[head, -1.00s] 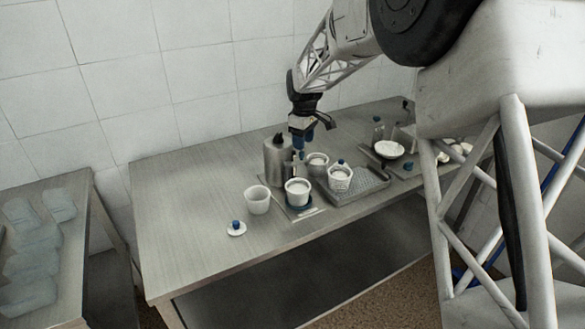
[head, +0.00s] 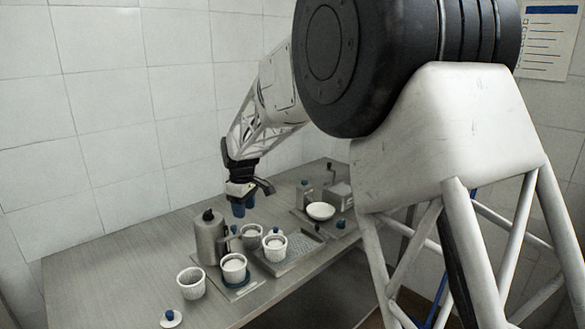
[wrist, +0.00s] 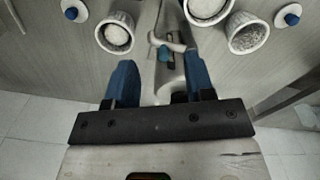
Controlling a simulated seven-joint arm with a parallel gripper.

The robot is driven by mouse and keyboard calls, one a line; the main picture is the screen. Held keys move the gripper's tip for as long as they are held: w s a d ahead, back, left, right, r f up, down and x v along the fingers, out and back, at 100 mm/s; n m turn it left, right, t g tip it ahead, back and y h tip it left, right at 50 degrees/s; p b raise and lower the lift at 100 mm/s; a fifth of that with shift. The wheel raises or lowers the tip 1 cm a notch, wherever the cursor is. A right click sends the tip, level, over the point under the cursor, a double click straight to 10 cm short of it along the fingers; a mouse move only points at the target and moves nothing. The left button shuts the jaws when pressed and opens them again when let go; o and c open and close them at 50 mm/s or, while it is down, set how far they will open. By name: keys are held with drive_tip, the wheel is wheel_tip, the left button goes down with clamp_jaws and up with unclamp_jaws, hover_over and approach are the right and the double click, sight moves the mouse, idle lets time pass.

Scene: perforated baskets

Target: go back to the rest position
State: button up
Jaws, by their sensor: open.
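My gripper (head: 240,206) hangs above the back of the table, above and right of a metal canister (head: 207,238). Its two blue fingers are apart in the wrist view (wrist: 159,78), and it holds nothing that I can see. A grey piece with a teal knob (wrist: 165,52) shows between the fingers in the wrist view; I cannot tell how far below them it is. Another cup (head: 252,237) stands behind.
A lid with a blue knob (head: 171,320) lies at the table's front left. A white bowl (head: 320,211) and a small box-like device (head: 338,194) stand at the back right. A tiled wall (head: 110,120) closes off the back. The table's left part (head: 100,265) is clear.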

drive_tip(key=s+d+r+m+t, duration=0.1)
drive_tip(key=s+d+r+m, duration=0.35)
drive_tip(key=s+d, duration=0.7)
drive_tip(key=s+d+r+m, duration=0.3)
drive_tip(key=s+d+r, duration=0.3)
drive_tip(key=s+d, duration=0.55)
drive_tip(key=s+d+f+m, duration=0.1)
drive_tip(key=s+d+m, duration=0.1)
drive_tip(key=s+d, duration=0.2)
drive_tip(key=s+d+f+m+t, duration=0.1)
drive_tip(key=s+d, duration=0.3)
drive_tip(key=s, duration=0.7)
drive_tip(key=s+d+f+m, duration=0.3)
drive_tip(key=s+d, duration=0.2)
drive_tip(key=s, duration=0.3)
drive_tip(key=shift+s+f+m, duration=0.15)
drive_tip(key=shift+s+m, duration=0.1)
drive_tip(key=shift+m, duration=0.1)
